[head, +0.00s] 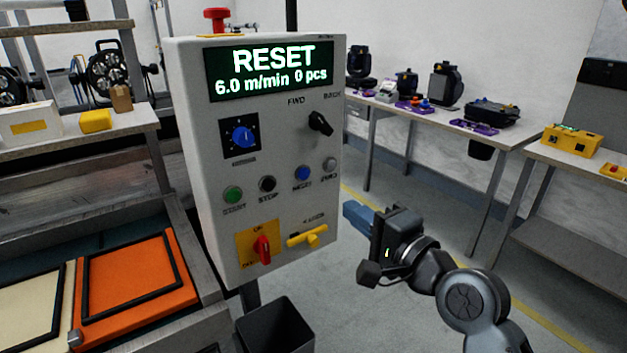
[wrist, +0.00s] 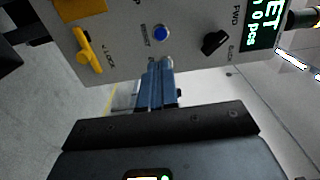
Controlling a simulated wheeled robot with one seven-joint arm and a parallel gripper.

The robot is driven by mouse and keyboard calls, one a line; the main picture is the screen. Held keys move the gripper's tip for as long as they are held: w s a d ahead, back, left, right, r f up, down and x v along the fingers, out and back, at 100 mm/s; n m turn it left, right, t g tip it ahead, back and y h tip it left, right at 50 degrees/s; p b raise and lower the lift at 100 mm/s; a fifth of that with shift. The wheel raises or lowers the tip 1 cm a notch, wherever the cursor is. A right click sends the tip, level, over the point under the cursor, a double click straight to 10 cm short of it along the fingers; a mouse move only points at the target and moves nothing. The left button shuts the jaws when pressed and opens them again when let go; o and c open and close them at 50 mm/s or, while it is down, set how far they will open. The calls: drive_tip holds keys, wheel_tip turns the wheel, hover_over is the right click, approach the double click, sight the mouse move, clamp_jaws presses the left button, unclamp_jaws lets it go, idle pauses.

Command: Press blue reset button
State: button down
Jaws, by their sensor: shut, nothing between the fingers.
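The blue reset button (head: 302,173) sits in the button row of a grey control box (head: 285,125), right of the green start and black stop buttons. In the wrist view the blue button (wrist: 161,33) is just beyond the fingertips. My gripper (head: 352,212) is shut and empty, to the right of the box and below the button's height in the head view. In the wrist view the shut blue fingers (wrist: 158,70) point at the panel, and a gap seems to lie between tips and button. The display (head: 272,71) reads RESET, 6.0 m/min, 0 pcs.
Close to the blue button are a black selector knob (head: 320,123), a grey button (head: 330,164) and a yellow lock handle (head: 307,236). A red switch (head: 262,250) is lower left. A black bin (head: 275,328) stands below. The floor right of the box is clear.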

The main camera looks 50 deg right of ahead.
sight(305, 175)
drive_tip(key=p+x, duration=0.2)
drive_tip(key=x, duration=1.1)
drive_tip(key=shift+p, duration=0.35)
drive_tip(key=shift+w, duration=0.1)
